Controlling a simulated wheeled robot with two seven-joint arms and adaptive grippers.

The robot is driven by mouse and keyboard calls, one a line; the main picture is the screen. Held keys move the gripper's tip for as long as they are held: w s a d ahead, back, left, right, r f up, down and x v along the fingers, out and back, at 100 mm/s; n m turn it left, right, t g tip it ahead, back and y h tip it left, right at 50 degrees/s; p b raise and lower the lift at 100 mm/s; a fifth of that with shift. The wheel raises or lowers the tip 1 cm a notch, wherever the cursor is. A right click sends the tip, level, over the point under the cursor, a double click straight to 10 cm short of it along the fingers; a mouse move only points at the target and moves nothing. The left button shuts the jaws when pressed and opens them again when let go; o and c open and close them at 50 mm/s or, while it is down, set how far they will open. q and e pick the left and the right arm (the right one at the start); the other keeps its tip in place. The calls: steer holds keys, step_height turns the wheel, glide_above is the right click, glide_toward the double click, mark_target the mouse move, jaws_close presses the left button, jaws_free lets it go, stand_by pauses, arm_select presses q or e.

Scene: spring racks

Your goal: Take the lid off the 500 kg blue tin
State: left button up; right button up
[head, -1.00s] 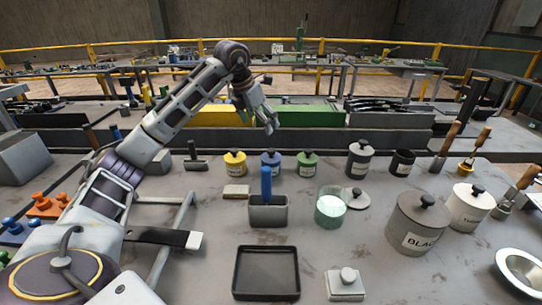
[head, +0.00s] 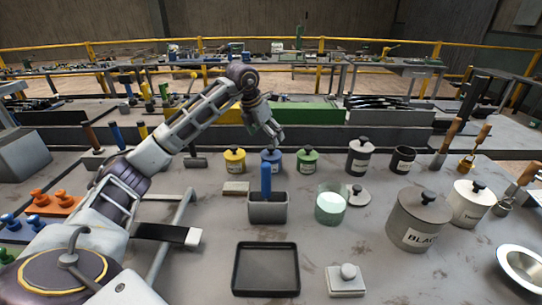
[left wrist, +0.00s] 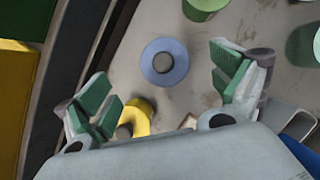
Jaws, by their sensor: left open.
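The blue tin (head: 271,162) stands upright in the back row of tins, between the yellow tin (head: 234,161) and the green tin (head: 308,162). Its lid is on, with a round knob in the middle; the wrist view shows the blue lid (left wrist: 164,75) from above. The tin's label is too small to read. My left gripper (head: 276,139) is open and empty just above the blue tin. In the left wrist view its green-padded fingers (left wrist: 166,92) are spread wide on either side of the blue lid, apart from it. My right gripper is out of view.
A grey holder (head: 268,209) with a blue handle stands in front of the blue tin. A glass jar (head: 330,208) and a loose grey lid (head: 357,195) are to its right. A black tray (head: 237,270) lies nearer. Larger tins stand at the right.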

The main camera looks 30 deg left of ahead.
mark_target(271, 146)
arm_select(q)
steer(key=shift+w+f, duration=0.25)
steer(key=shift+f, duration=0.3)
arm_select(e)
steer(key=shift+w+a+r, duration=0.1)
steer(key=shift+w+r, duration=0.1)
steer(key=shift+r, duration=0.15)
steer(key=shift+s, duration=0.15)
arm_select(q)
steer(key=shift+f, duration=0.1)
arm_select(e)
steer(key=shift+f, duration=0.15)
arm_select(q)
steer(key=shift+d+f, duration=0.1)
steer(key=shift+f, duration=0.1)
steer(key=x, duration=0.3)
steer(key=shift+d+f+b, duration=0.1)
steer(key=shift+f+b, duration=0.2)
steer(key=shift+b, duration=0.1)
steer(key=shift+w+f, duration=0.2)
steer(key=shift+f, duration=0.25)
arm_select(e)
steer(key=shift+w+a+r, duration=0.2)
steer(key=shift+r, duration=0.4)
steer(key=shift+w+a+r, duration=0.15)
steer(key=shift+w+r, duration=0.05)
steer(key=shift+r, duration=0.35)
